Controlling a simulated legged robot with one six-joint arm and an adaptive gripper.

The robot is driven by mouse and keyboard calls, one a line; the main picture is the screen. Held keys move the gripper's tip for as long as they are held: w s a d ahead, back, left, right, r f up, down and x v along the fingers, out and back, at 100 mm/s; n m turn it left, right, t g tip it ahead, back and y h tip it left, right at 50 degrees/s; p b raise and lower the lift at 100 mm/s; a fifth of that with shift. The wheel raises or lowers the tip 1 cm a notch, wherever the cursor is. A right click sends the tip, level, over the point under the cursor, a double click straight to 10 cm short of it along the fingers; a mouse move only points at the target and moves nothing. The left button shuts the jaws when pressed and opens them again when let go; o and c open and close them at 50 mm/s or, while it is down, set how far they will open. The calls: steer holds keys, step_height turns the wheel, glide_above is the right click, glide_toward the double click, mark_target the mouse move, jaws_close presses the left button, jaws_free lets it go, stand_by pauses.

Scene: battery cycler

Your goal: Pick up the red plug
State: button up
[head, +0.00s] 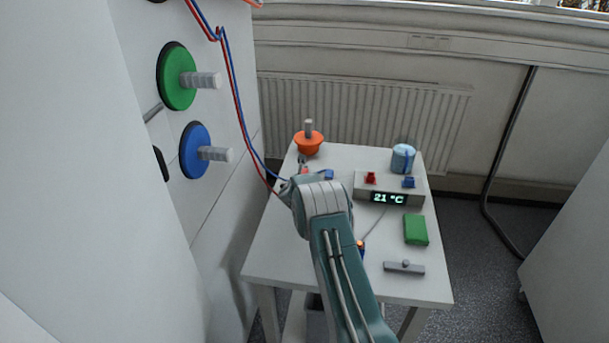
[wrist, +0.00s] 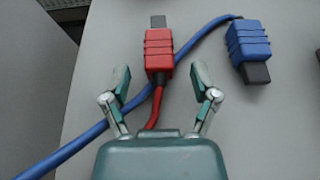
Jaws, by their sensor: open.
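The red plug (wrist: 159,54) lies on the white table (head: 268,254), seen in the wrist view with its dark tip pointing to the top of the picture. Its red cable runs down from it between my fingers. My gripper (wrist: 159,78) is open, with one finger on each side of the plug's lower end and a gap on both sides. A blue plug (wrist: 248,48) lies to the right of the red plug, and its blue cable (wrist: 62,153) crosses under the red one. In the head view my arm hides most of the red plug; the blue plug (head: 328,174) shows beyond my arm.
A grey box with a "21 °C" display (head: 388,198) stands on the right of the table, with a blue cylinder (head: 403,158) behind it. A green block (head: 416,230) and a grey bar (head: 404,268) lie nearer. An orange knob (head: 309,143) stands at the back left, by the white cabinet (head: 190,230).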

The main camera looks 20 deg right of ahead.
steer(key=shift+w+d+f, duration=0.3)
steer(key=shift+w, duration=0.3)
jaws_close()
steer(key=shift+r, duration=0.1)
